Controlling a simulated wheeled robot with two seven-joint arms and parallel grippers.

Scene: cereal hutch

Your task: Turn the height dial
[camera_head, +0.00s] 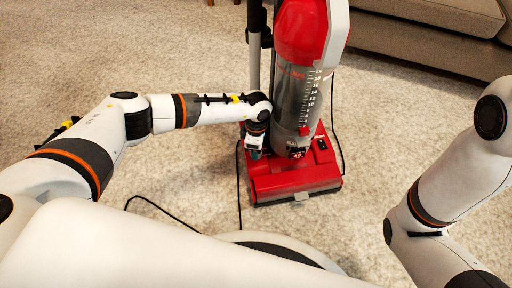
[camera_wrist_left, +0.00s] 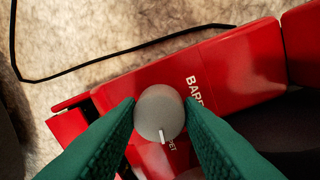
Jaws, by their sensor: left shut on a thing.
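A red vacuum cleaner (camera_head: 291,181) stands upright on the carpet in the head view, with a clear dust bin above its red base. The height dial (camera_wrist_left: 158,112) is a round grey knob with a pale pointer mark, on the red base in the left wrist view. My left gripper (camera_wrist_left: 160,115) is shut on the dial, with one green finger on each side. In the head view my left gripper (camera_head: 254,152) is at the left of the base, and the dial is hidden there. My right arm shows at the right, its gripper out of frame.
A black cord (camera_head: 239,190) lies on the carpet left of the vacuum, and another dark cord runs at its right. A beige sofa (camera_head: 430,35) stands at the back right. Open carpet (camera_head: 120,50) lies at the left.

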